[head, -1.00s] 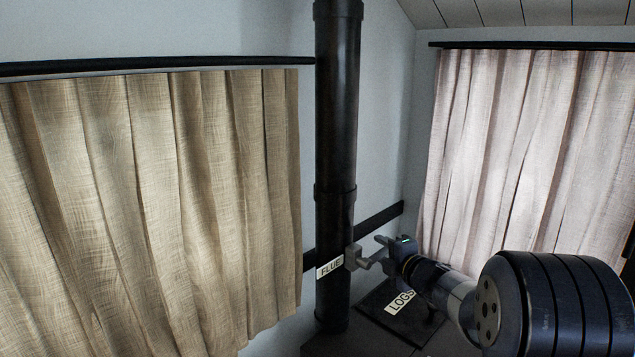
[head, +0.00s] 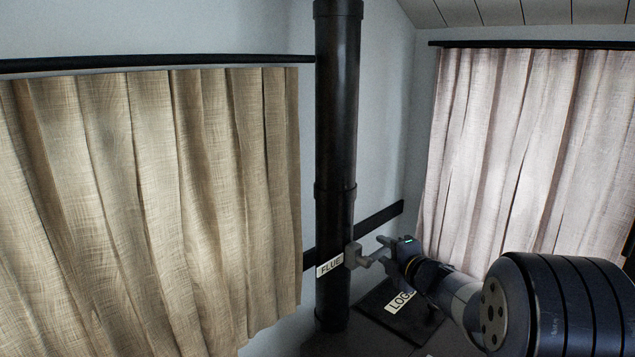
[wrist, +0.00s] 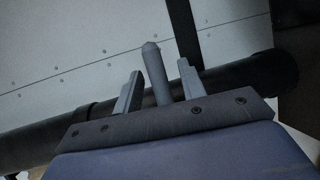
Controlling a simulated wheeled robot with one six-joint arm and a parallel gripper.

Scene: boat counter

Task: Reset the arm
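My gripper (head: 382,252) is at the lower middle of the head view, just right of the black flue pipe (head: 336,120). A small grey handle (head: 357,256) sticks out from the pipe beside the white FLUE label (head: 329,266). The gripper is open, with its fingers apart around the handle's end. In the wrist view the handle's rounded grey bar (wrist: 155,72) stands between the two fingers, with a gap on each side. The pipe (wrist: 236,88) crosses behind them.
A dark surface with a LOGS label (head: 400,302) lies below my gripper, partly hidden by my arm. Beige curtains (head: 150,200) hang on the left and paler curtains (head: 530,150) on the right. A dark rail (head: 380,219) runs along the wall behind the pipe.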

